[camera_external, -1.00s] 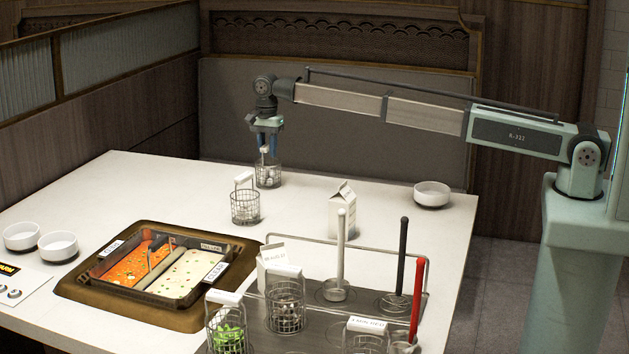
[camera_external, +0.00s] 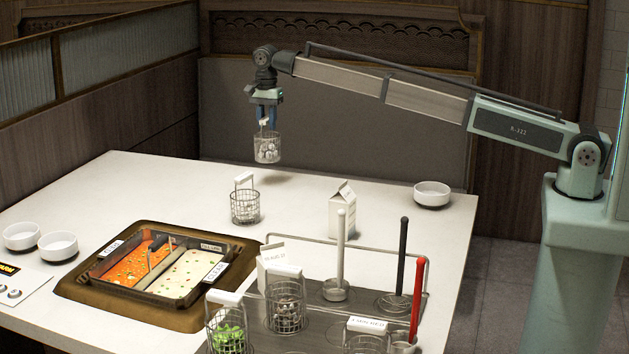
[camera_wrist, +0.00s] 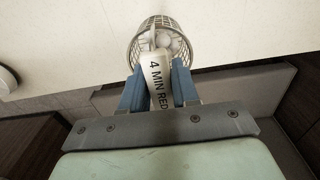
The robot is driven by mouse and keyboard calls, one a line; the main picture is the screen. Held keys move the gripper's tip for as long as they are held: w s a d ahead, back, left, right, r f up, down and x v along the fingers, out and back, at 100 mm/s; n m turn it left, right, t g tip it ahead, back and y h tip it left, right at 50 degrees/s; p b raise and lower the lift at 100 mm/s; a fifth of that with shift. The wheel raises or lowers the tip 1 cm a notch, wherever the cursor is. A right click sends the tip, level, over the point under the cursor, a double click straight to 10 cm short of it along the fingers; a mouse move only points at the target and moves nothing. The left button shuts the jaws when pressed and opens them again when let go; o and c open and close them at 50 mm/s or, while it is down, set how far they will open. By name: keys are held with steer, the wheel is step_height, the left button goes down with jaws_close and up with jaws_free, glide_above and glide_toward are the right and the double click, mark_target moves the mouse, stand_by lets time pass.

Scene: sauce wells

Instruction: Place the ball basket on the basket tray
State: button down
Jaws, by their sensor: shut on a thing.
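My gripper (camera_external: 267,118) is shut on the white handle of a wire basket holding pale balls, the ball basket (camera_external: 267,148). It hangs upright above the far side of the table, clear of the surface. In the wrist view, the two blue fingers of my gripper (camera_wrist: 158,85) pinch its handle, printed "4 MIN RED", and the round basket (camera_wrist: 135,48) shows beyond it. The metal tray (camera_external: 318,328) at the front right carries several baskets and a rack of ladles; I take it as the basket tray.
Another white-handled basket (camera_external: 245,207) stands on the table nearer than the held one. A white carton (camera_external: 342,212) and bowl (camera_external: 432,193) are to the right. A two-part soup pot (camera_external: 70,285) and two bowls (camera_external: 58,246) are at left. Tall ladle handles (camera_external: 402,258) rise over the tray.

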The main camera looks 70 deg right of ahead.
steer(key=shift+a+r, duration=0.1)
steer(key=shift+r, duration=3.45)
steer(key=s+a+n, duration=0.3)
steer(key=s+a, duration=0.2)
steer(key=a, duration=0.9)
steer(key=s+a+n, duration=0.3)
steer(key=s+a, duration=0.2)
steer(key=a, duration=0.8)
steer(key=s+a+n, duration=0.3)
steer(key=s+a, duration=0.2)
steer(key=a, duration=0.9)
steer(key=s+a+n, duration=0.9)
steer(key=s+a, duration=1.9)
steer(key=s, duration=0.3)
step_height(320, 180, down, 15)
steer(key=shift+s, duration=0.15)
steer(key=shift+f, duration=0.1)
steer(key=c, duration=0.8)
jaws_free()
steer(key=shift+f, duration=0.1)
steer(key=shift+c, duration=0.2)
